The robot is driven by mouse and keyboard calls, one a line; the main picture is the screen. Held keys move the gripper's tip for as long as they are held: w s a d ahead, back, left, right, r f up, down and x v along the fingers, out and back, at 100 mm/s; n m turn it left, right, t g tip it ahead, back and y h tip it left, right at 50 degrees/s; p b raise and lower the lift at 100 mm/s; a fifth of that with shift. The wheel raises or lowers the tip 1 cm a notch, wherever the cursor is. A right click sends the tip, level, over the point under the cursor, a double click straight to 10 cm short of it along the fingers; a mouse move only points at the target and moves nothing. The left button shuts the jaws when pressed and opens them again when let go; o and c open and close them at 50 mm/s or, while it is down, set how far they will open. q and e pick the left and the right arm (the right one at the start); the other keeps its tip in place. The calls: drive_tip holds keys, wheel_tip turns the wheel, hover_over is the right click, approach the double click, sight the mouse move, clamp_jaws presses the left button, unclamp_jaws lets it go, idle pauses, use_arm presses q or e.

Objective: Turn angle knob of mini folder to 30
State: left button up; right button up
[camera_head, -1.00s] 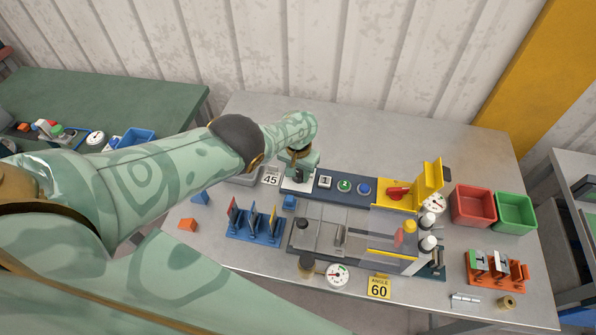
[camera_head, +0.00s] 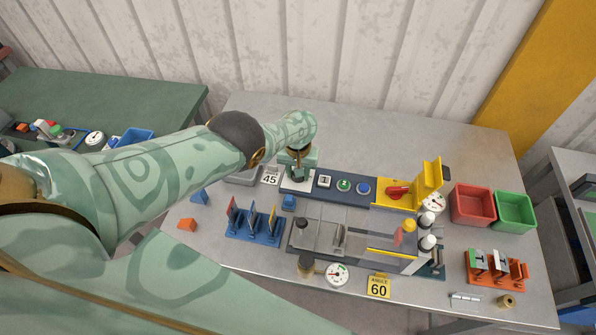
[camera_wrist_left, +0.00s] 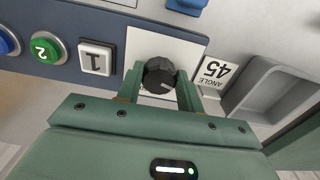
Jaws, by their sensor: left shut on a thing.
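The mini folder's control panel (camera_head: 328,184) stands at the back of the grey table. Its black angle knob (camera_wrist_left: 159,76) sits on a white plate (camera_wrist_left: 187,47) and shows in the left wrist view. My left gripper (camera_wrist_left: 160,86) is shut on the knob, one finger on each side. In the head view my left gripper (camera_head: 298,170) comes down over the panel's left end and hides the knob. The scale around the knob is not readable. A card reading ANGLE 45 (camera_wrist_left: 214,70) is beside the plate. My right gripper is not in view.
Buttons marked 1 (camera_head: 325,181) and 2 (camera_head: 344,185) and a blue button (camera_head: 363,188) are right of the knob. Red (camera_head: 472,222) and green (camera_head: 515,229) bins stand at right.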

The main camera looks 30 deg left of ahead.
use_arm(q)
drive_tip(key=shift+w, duration=0.15)
drive_tip(key=o, duration=1)
drive_tip(key=shift+r, duration=0.1)
wheel_tip(320, 180, up, 16)
drive_tip(key=p, duration=1.5)
